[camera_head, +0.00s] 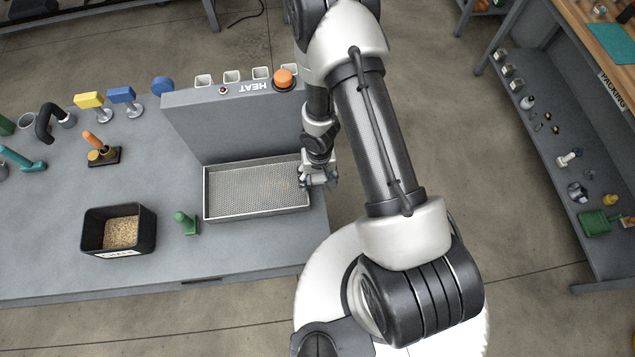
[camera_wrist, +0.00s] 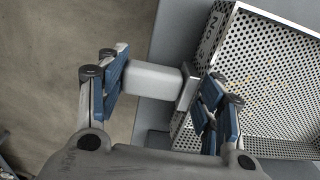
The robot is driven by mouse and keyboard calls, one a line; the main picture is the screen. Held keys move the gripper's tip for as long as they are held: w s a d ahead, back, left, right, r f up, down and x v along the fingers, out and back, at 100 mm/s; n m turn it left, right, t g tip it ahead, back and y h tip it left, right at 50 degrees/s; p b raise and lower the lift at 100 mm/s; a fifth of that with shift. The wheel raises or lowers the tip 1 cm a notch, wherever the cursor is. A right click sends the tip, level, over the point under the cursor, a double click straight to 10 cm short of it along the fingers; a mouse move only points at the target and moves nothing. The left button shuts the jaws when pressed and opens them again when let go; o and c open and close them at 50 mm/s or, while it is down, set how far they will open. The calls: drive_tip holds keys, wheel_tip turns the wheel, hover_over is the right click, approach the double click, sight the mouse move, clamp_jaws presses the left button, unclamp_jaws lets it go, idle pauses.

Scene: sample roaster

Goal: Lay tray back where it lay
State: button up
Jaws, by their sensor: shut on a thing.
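The tray (camera_head: 250,190) is a shallow, perforated metal tray with low walls, in front of the grey HEAT panel at the bench's right end. It looks level in the head view; whether it rests on the bench or hangs just above it, I cannot tell. A few tan flecks show on its mesh. My gripper (camera_head: 318,178) is at the tray's right end. In the wrist view my gripper (camera_wrist: 164,92) has its blue-padded fingers on either side of the pale grey handle block, which joins the wall of the tray (camera_wrist: 270,70). My gripper is shut on this handle.
The HEAT panel (camera_head: 230,120) with an orange knob (camera_head: 284,79) rises behind the tray. A green-handled piece (camera_head: 186,222) stands close left of the tray, and a black bin (camera_head: 91,231) of grains further left. Beyond the bench's right edge is open floor.

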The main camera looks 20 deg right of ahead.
drive_tip(key=shift+f, duration=0.6)
drive_tip(key=shift+f+b, duration=0.25)
drive_tip(key=shift+b, duration=0.15)
drive_tip(key=o, duration=1.4)
drive_tip(key=shift+r, duration=0.1)
